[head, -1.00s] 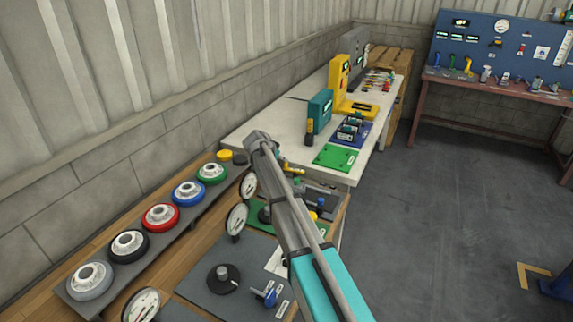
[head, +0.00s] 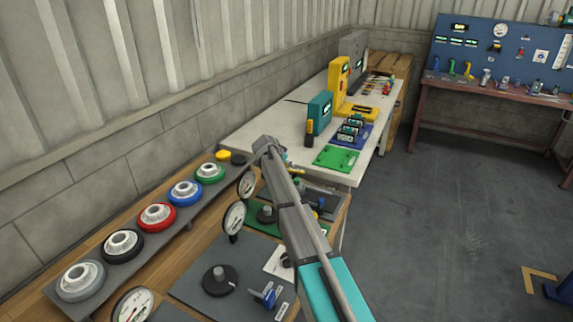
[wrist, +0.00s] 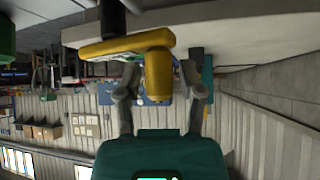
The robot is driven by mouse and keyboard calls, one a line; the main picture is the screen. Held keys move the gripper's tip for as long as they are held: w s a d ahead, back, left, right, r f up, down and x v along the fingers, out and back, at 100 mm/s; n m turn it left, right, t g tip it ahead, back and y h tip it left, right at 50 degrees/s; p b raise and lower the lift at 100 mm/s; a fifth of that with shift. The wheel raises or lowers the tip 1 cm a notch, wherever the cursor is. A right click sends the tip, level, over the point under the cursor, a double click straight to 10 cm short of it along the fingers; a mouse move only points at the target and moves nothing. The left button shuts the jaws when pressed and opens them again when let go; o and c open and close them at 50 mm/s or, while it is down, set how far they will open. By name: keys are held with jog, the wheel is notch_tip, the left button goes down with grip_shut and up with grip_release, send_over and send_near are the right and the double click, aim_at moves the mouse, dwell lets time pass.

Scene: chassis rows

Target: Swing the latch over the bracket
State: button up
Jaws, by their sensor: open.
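A yellow bar (wrist: 110,46) that looks like the latch crosses the upper part of the wrist view. A yellow knob (wrist: 158,78) sticks out from its right end. My gripper (wrist: 160,98) is open, one finger on each side of the knob with gaps; contact does not show. A black post (wrist: 111,18) stands at the bar. A dark piece (wrist: 196,62) right of the knob may be the bracket, but I cannot tell. In the head view a small yellow part (head: 297,170) shows beside my arm; my arm hides the gripper and most of the latch there.
A white bench (head: 265,130) holds a teal device (head: 319,113), a yellow device (head: 338,80) and a green plate (head: 336,158). Dial gauges (head: 234,216) and a rack with several coloured wheels (head: 156,216) stand left of my arm.

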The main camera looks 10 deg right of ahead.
aim_at(289, 169)
grip_shut()
jog(key=shift+s+n, duration=0.1)
jog(key=shift+n, duration=0.2)
jog(key=shift+s+a+n+t+y, duration=0.2)
jog(key=shift+s+n+t+y, duration=0.1)
jog(key=shift+n+t+y, duration=0.4)
jog(key=shift+s+a+n+t+y, duration=0.2)
jog(key=shift+n+y, duration=0.3)
jog(key=shift+n, duration=0.4)
jog(key=n+y, duration=0.1)
jog(key=s+n+t+y, duration=0.1)
jog(key=n, duration=0.1)
jog(key=shift+a, duration=0.1)
jog(key=n+y, duration=0.1)
jog(key=n, duration=0.1)
jog(key=s+n+y, duration=0.1)
jog(key=n+y, duration=0.1)
jog(key=shift+s, duration=0.15)
jog(key=shift+s+d+n+g+y, duration=0.15)
jog(key=shift+s+n+y, duration=0.1)
jog(key=shift+n+y, duration=0.5)
jog(key=shift+s+d+n+g+y, duration=0.1)
jog(key=shift+s+n+g+y, duration=0.15)
jog(key=shift+n+y, duration=0.55)
jog(key=shift+s+d+n+g+y, duration=0.1)
jog(key=shift+s+n+y, duration=0.25)
jog(key=shift+n, duration=0.7)
